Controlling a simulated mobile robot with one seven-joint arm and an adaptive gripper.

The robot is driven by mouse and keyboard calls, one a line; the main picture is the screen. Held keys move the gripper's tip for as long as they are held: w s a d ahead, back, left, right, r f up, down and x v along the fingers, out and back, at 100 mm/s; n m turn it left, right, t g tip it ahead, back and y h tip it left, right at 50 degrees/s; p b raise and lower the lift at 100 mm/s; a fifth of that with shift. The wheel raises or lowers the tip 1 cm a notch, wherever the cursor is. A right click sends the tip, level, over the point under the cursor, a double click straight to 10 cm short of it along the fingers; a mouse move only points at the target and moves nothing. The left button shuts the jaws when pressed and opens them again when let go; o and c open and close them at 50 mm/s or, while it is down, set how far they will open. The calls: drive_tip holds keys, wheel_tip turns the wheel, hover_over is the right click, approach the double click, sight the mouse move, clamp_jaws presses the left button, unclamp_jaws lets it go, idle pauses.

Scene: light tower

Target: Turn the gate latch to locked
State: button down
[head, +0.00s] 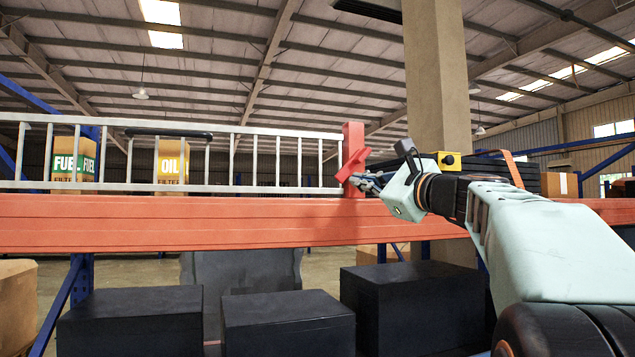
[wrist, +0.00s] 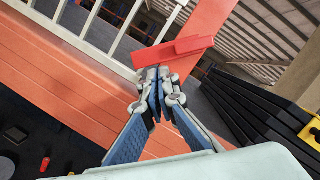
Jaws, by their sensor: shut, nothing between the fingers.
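The gate (head: 236,130) is a pale metal railing above the orange beam. A red post (head: 353,134) stands at its right end and also shows in the wrist view (wrist: 212,18). The red latch (head: 354,165) is a bar on this post, tilted in the head view. In the wrist view the latch (wrist: 182,47) lies across, just beyond my fingertips. My gripper (head: 366,183) is shut and empty, close to the latch's lower right side. In the wrist view its fingertips (wrist: 155,76) meet near the bar's left part; I cannot tell whether they touch it.
The orange beam (head: 180,220) runs across below the gate. Boxes marked FUEL (head: 72,162) and OIL (head: 172,161) stand behind the railing. Black boxes (head: 288,322) sit below. A dark stack (head: 508,173) with a yellow block (head: 448,161) is right of the post.

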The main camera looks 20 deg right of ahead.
sight(342, 170)
drive_tip(key=shift+s+r, duration=0.1)
drive_tip(key=shift+a+m, duration=0.35)
drive_tip(key=shift+m, duration=0.55)
drive_tip(key=shift+a+r+m+t+h+b, duration=0.25)
drive_tip(key=shift+a+m+t+h+b, duration=0.25)
drive_tip(key=shift+m, duration=0.8)
drive_tip(key=m, duration=0.2)
drive_tip(key=a+r+m+h, duration=0.1)
drive_tip(key=m, duration=0.1)
drive_tip(key=shift+a, duration=0.3)
drive_tip(key=shift+a+r, duration=0.1)
drive_tip(key=shift+r, duration=0.1)
drive_tip(key=shift+a+r, duration=0.15)
drive_tip(key=shift+r, duration=0.05)
